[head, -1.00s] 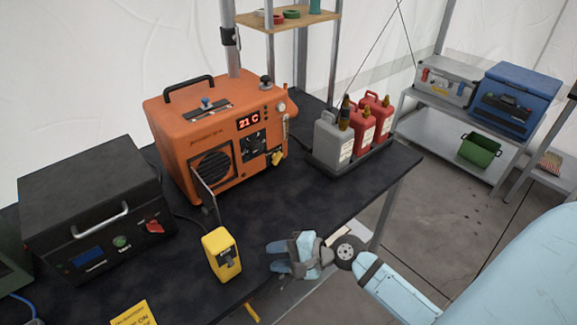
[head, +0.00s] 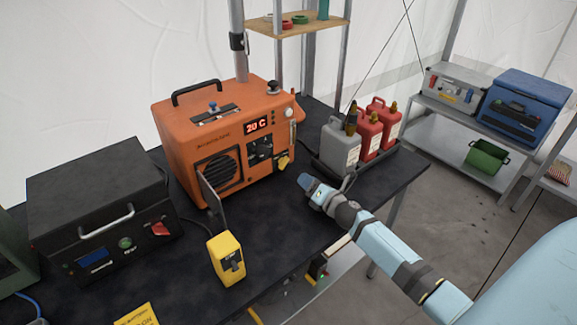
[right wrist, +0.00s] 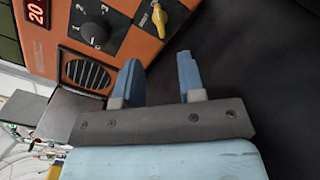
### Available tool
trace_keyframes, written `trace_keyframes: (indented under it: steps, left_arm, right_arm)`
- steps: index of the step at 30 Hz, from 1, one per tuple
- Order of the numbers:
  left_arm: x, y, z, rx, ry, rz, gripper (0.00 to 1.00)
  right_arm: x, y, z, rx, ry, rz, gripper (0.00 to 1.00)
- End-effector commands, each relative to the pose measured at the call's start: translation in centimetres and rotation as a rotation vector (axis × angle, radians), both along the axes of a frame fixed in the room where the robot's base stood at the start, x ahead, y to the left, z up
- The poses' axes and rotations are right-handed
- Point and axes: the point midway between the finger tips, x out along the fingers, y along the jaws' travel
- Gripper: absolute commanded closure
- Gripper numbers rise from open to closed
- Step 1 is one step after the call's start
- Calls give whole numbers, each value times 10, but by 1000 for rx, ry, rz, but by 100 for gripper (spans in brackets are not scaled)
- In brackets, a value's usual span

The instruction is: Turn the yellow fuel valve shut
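The yellow fuel valve (head: 282,162) sits low on the right side of the orange heater's front (head: 225,140). In the right wrist view the valve (right wrist: 159,18) shows as a yellow lever, tilted, beyond the fingertips. My right gripper (head: 308,186) is a short way to the right of and in front of the valve, apart from it. In the right wrist view my right gripper (right wrist: 160,68) is open, its two blue fingers spread with nothing between them. The heater display reads 20 C. My left gripper is not in view.
A tray (head: 345,175) with a grey can (head: 338,148) and red cans (head: 368,132) stands just behind my right gripper. A yellow box (head: 226,258) and a black case (head: 100,220) stand on the dark table. The heater's open door flap (head: 211,200) sticks out forward.

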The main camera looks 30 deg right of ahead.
Motion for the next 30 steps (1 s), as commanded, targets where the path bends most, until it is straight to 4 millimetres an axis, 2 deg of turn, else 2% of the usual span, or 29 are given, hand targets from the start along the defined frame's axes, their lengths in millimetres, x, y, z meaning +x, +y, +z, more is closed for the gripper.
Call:
trace_keyframes:
  steps: [1, 6, 12, 18, 26, 27, 30]
  left_arm:
    - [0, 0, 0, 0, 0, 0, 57]
    - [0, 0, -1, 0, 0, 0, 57]
    - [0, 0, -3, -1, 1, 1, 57]
    - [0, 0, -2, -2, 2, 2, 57]
    - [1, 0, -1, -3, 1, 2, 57]
    - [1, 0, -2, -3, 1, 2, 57]
    - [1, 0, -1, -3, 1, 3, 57]
  right_arm:
    - [13, 1, 2, 0, -3, 0, 64]
    - [50, 4, 1, -2, -2, 1, 64]
    - [81, 7, 0, -3, -1, 1, 64]
    - [95, 8, 0, -4, -1, 2, 64]
    - [96, 8, 0, -4, -1, 2, 64]
    - [96, 8, 0, -4, -1, 2, 66]
    - [96, 8, 0, -4, -1, 2, 89]
